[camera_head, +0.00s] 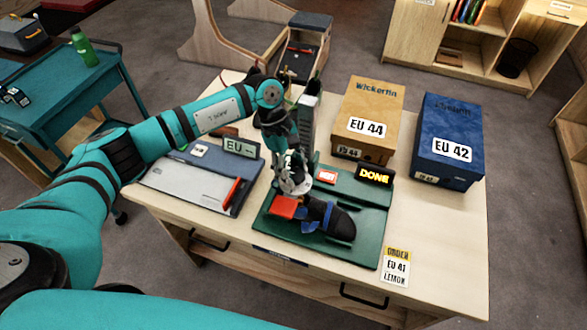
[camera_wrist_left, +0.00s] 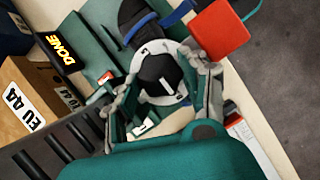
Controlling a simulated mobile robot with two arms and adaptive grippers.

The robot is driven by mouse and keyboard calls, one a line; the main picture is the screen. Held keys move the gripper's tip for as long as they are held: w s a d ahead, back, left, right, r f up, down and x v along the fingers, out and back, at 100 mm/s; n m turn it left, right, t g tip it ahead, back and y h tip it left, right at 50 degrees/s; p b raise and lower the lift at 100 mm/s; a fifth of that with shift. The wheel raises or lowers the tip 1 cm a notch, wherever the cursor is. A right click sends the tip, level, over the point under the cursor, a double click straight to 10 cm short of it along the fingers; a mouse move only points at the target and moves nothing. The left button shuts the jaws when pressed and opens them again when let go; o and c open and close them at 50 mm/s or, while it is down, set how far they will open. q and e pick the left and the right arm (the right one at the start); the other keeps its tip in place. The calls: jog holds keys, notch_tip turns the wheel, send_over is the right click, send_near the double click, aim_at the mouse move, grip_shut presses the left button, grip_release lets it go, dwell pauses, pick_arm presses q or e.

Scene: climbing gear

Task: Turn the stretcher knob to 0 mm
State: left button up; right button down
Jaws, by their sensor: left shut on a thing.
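The stretcher knob (camera_wrist_left: 158,72) is black with a pale pointer mark and sits in a white dial ring (camera_wrist_left: 172,98) in the left wrist view. The dial's scale is too small to read. My left gripper (camera_head: 292,182) points down over the green stretcher base (camera_head: 365,245) in the head view and hides most of the knob there. In the wrist view my gripper's fingers (camera_wrist_left: 165,75) stand on both sides of the knob, shut on it. A dark shoe (camera_head: 333,219) with a blue strap lies beside a red block (camera_head: 284,207) on the base. My right gripper is not in view.
A DONE sign (camera_head: 375,175) and a smaller red button (camera_head: 326,175) stand at the base's back. Behind are a tan EU 44 box (camera_head: 368,105) and a blue EU 42 box (camera_head: 452,120). A grey measuring board (camera_head: 185,183) lies left. The tabletop's right side (camera_head: 445,225) is clear.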

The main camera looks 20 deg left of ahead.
pick_arm(q)
jog(key=shift+s+a+f+n+t+b, duration=0.1)
jog(key=shift+f+n+t+b, duration=0.1)
jog(key=shift+n+b, duration=0.45)
jog(key=shift+f+n+t+b, duration=0.1)
jog(key=shift+n+t+b, duration=0.1)
jog(key=shift+n+b, duration=0.4)
jog(key=n+t+b, duration=0.2)
jog(key=n+b, duration=0.2)
jog(key=n, duration=0.1)
jog(key=shift+s+b, duration=0.15)
jog(key=shift+b, duration=0.2)
jog(key=n+t+b, duration=0.1)
jog(key=n+b, duration=0.2)
jog(key=n+t+y+b, duration=0.1)
jog(key=n+b, duration=0.2)
jog(key=shift+s+d+n, duration=0.2)
jog(key=shift+n, duration=0.15)
jog(key=n+y+b, duration=0.1)
jog(key=n+b, duration=0.1)
jog(key=shift+r+n+t+b, duration=0.1)
jog(key=shift+n+t+b, duration=0.2)
jog(key=shift+t+b, duration=0.1)
jog(key=shift+s+d+r+n+b, duration=0.1)
jog(key=shift+n+b, duration=0.3)
jog(key=shift+n, duration=0.2)
